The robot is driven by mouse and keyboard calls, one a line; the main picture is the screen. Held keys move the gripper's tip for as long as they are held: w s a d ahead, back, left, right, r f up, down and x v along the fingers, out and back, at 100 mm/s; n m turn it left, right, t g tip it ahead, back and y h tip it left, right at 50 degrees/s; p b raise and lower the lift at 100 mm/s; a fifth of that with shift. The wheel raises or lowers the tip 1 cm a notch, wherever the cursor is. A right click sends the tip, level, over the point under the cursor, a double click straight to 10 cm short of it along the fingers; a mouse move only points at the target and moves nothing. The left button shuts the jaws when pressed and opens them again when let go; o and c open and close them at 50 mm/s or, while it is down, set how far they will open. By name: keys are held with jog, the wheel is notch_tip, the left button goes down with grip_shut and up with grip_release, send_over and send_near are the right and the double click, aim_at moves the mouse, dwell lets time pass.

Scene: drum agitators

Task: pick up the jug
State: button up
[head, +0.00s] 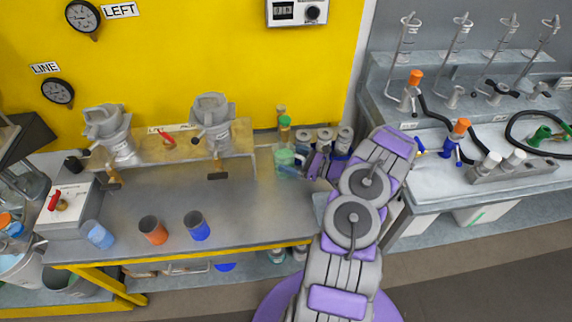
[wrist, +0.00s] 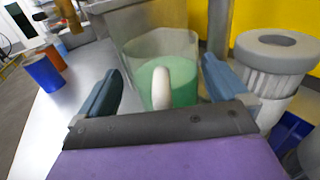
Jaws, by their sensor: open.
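The jug (wrist: 182,50) is clear and holds green liquid. In the wrist view it stands straight ahead, with its pale handle (wrist: 161,86) toward me. My gripper (wrist: 160,88) is open, with one blue finger on each side of the handle. The handle sits between the fingers with gaps on both sides. In the head view the jug (head: 289,161) stands at the right end of the steel bench, upright, with my gripper (head: 318,164) just to its right. Part of the jug is hidden by my gripper.
White ribbed-topped containers (wrist: 275,62) stand close on the jug's right. An orange cup (head: 153,230) and a blue cup (head: 197,226) stand on the bench (head: 250,205) to the left. A steel post rises behind the jug. The bench middle is clear.

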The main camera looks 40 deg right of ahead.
jog(key=shift+d+f, duration=0.1)
jog(key=shift+d, duration=0.4)
jog(key=shift+c, duration=1.4)
jog(key=shift+w+a, duration=0.1)
jog(key=shift+a, duration=0.3)
jog(key=c, duration=0.8)
jog(key=shift+d, duration=0.25)
jog(key=c, duration=0.3)
jog(key=shift+c, duration=0.2)
jog(key=shift+r, duration=0.2)
